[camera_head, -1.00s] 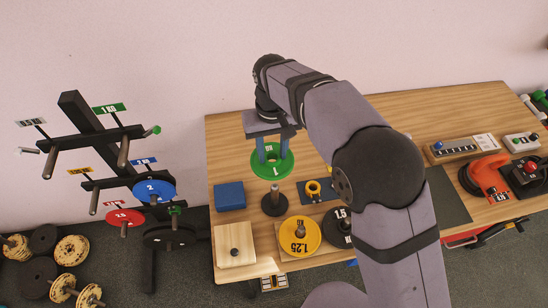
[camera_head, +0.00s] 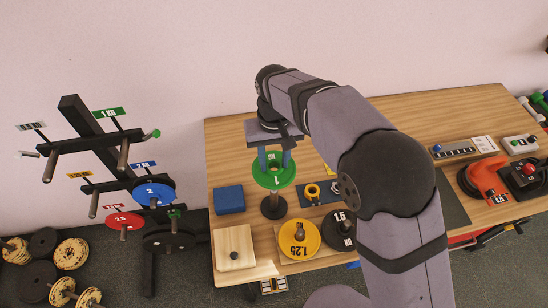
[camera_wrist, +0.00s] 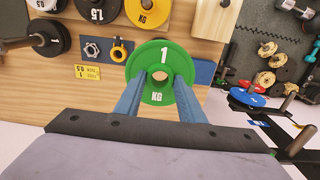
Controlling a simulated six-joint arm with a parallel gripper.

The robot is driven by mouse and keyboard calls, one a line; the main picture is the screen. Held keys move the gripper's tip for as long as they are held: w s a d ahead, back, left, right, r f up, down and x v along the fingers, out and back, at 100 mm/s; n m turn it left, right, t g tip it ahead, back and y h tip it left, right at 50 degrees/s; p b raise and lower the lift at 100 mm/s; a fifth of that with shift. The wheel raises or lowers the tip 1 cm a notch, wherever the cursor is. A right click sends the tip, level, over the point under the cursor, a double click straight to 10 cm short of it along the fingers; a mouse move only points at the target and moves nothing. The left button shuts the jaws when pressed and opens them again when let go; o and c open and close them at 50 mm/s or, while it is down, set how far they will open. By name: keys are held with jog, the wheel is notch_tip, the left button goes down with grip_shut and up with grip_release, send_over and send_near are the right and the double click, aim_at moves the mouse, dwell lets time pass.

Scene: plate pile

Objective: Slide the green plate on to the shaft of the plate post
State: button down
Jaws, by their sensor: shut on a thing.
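The green plate (camera_head: 288,180), marked 1 KG, is held between the blue fingers of my gripper (camera_head: 274,159). It also shows in the wrist view (camera_wrist: 146,62), with a finger at either side of its hole. My gripper is shut on it. In the head view the plate is in line with the plate post (camera_head: 273,208), over its upper part. The post's dark round base and a short piece of shaft show below the plate. In the wrist view the plate hides most or all of the post. I cannot tell whether the shaft tip is inside the hole.
A blue block (camera_head: 229,199) stands left of the post and a wooden box (camera_head: 234,247) is at front left. A yellow plate (camera_head: 299,239) and a dark plate (camera_head: 339,230) are in front. A panel with a yellow collar (camera_head: 312,190) is close on the right.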

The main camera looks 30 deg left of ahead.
jog(key=shift+f+b, duration=1.95)
jog(key=shift+f, duration=1.45)
jog(key=shift+f, duration=0.3)
jog(key=shift+f+b, duration=0.75)
jog(key=shift+f, duration=0.8)
jog(key=shift+f, duration=0.4)
jog(key=shift+f+b, duration=1)
jog(key=shift+f, duration=0.65)
jog(key=shift+f, duration=0.35)
dwell(0.4)
